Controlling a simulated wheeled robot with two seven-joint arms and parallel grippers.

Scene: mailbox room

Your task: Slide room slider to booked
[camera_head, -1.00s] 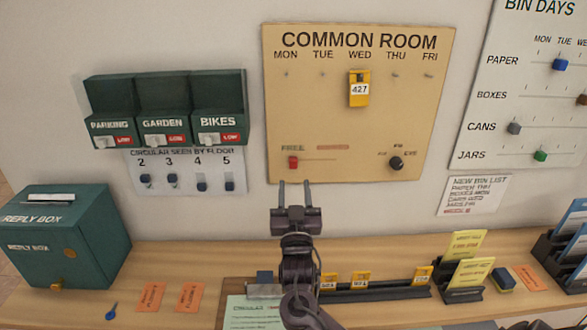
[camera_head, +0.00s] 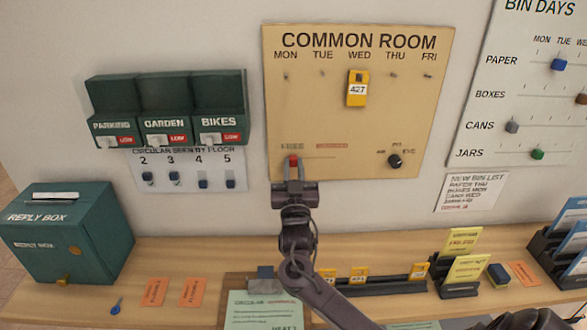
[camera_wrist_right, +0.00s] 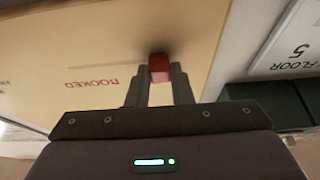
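The tan COMMON ROOM board (camera_head: 340,115) hangs on the wall. Its red slider knob (camera_head: 293,158) sits at the FREE end, lower left. The BOOKED label (camera_head: 332,146) is to its right; it also reads upside down in the right wrist view (camera_wrist_right: 92,83). My right gripper (camera_head: 294,165) reaches the knob from below. In the right wrist view the red knob (camera_wrist_right: 159,68) is between the fingertips, with a finger against each side. My left gripper is not in view.
A round dial (camera_head: 395,161) is on the board's lower right, and a yellow 427 tag (camera_head: 357,88) hangs under WED. Green boxes (camera_head: 167,112) and small floor sliders (camera_head: 188,172) are to the left. A wooden counter (camera_head: 210,258) lies below.

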